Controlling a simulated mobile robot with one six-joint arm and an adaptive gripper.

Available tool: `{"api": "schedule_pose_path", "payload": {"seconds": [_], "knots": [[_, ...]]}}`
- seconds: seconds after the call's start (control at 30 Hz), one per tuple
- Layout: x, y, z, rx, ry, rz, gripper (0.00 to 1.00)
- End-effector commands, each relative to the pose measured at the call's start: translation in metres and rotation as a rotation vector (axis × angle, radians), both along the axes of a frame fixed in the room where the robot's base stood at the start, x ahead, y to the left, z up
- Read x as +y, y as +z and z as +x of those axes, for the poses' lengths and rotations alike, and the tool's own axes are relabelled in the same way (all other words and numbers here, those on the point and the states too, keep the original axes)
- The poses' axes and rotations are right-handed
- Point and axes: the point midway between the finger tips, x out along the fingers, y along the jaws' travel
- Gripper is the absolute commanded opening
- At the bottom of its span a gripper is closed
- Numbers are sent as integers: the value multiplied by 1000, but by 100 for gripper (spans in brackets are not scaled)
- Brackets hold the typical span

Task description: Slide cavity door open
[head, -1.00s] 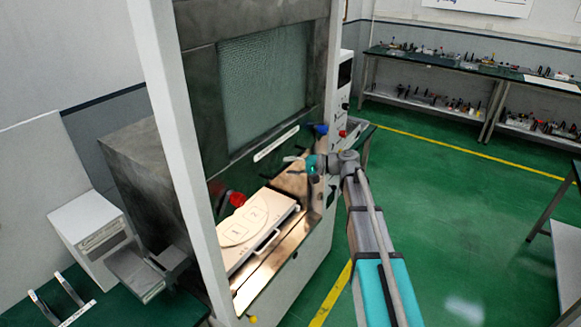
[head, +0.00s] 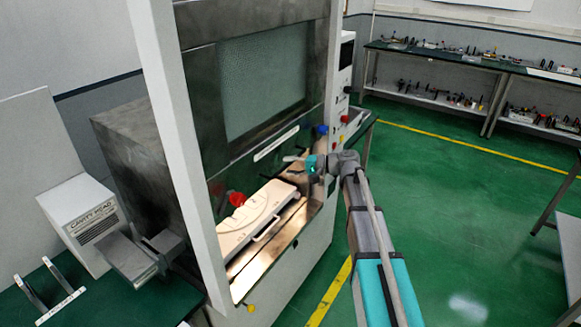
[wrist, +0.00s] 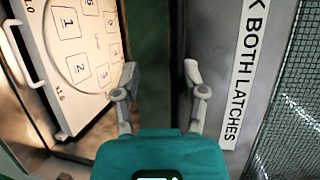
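The cavity door (head: 292,118) is a grey metal panel with a mesh window (head: 262,80) and a white label strip along its lower edge. It stands above an open gap at the front of the cabinet. In the wrist view the label (wrist: 244,75) reads "BOTH LATCHES", and the door's grey frame (wrist: 215,30) runs beside the right finger. My gripper (head: 298,164) is in front of the gap, just below the label. In the wrist view my gripper (wrist: 158,78) has its fingers apart with nothing held between them. Contact of the right finger with the door is unclear.
A pale numbered plate (head: 262,212) with a handle lies in the gap below the door. A white cabinet post (head: 178,150) stands at the left. Red (head: 237,199) and blue (head: 320,130) knobs sit nearby. Green floor is free at the right.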

Motion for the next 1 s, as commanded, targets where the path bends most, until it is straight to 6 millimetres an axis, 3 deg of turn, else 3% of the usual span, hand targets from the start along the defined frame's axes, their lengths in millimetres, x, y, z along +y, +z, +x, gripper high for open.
{"api": "schedule_pose_path", "payload": {"seconds": [0.03, 1.0], "knots": [[0, -9, 0, 0, 0, -2, 51], [0, -91, 0, 0, 0, -2, 51]]}}
